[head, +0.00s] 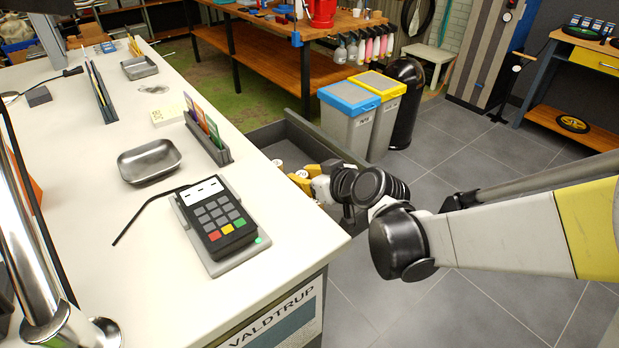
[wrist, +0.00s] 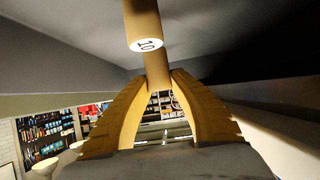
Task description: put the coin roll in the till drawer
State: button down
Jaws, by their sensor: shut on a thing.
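The till drawer (head: 322,141) stands pulled out from the counter's right side, its near end hidden by my gripper. My gripper (head: 312,174) is at the drawer, with yellow fingers. In the wrist view its fingertips (wrist: 157,82) are shut on a tan coin roll (wrist: 158,70). Another tan cylinder with a white end marked 10 (wrist: 149,44) shows just above, overlapping it; I cannot tell whether they touch. Grey drawer walls surround them in that view. In the head view a pale round end (head: 277,163) shows in the drawer beside the counter edge.
A card terminal (head: 221,216) and a metal dish (head: 149,161) are on the white counter (head: 300,232). A card holder (head: 209,142) stands near the drawer-side edge. Grey bins with blue (head: 346,112) and yellow lids stand beyond the drawer. The floor at right is mostly clear.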

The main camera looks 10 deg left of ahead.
jog(key=shift+f+b, duration=0.95)
jog(key=shift+f, duration=0.95)
jog(key=shift+f, duration=0.15)
jog(key=c, duration=1.2)
grip_release()
jog(key=shift+c, duration=0.2)
